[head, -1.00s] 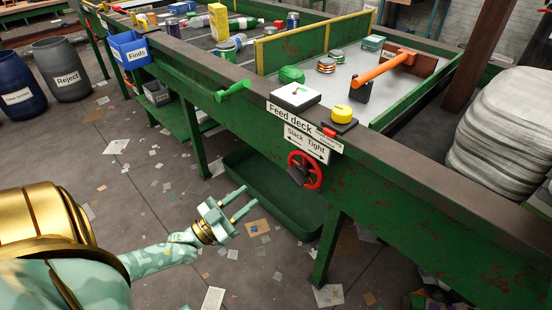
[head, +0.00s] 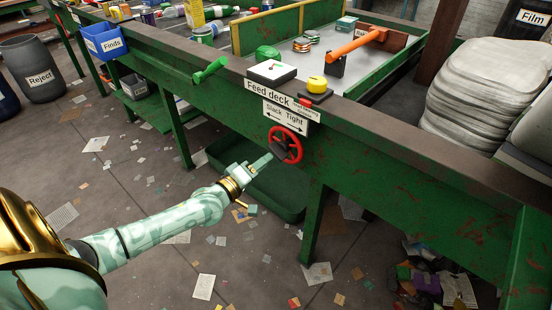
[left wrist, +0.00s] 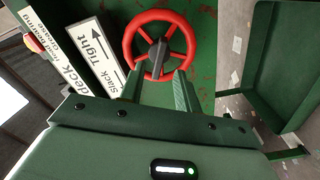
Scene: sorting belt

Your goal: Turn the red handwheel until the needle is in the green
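The red handwheel (head: 298,152) is mounted on the green side of the belt frame, below the "Slack Tight" sign (head: 286,117). It has a dark hub and grip, and it shows in the left wrist view (left wrist: 192,42). My left gripper (head: 268,161) is at the wheel's lower left in the head view. In the left wrist view its two fingers (left wrist: 157,80) are apart, with tips by the wheel's lower rim on either side of the dark grip; contact cannot be told. The white gauge (head: 271,71) lies on the deck with a small red needle; its green zone is not readable. My right gripper is out of view.
A yellow button (head: 317,84) on a dark base and a green lever (head: 210,70) sit on the frame edge above. A green tray (head: 262,199) lies under the frame. An orange-handled lever (head: 357,43) stands farther back. Floor in front has scattered paper.

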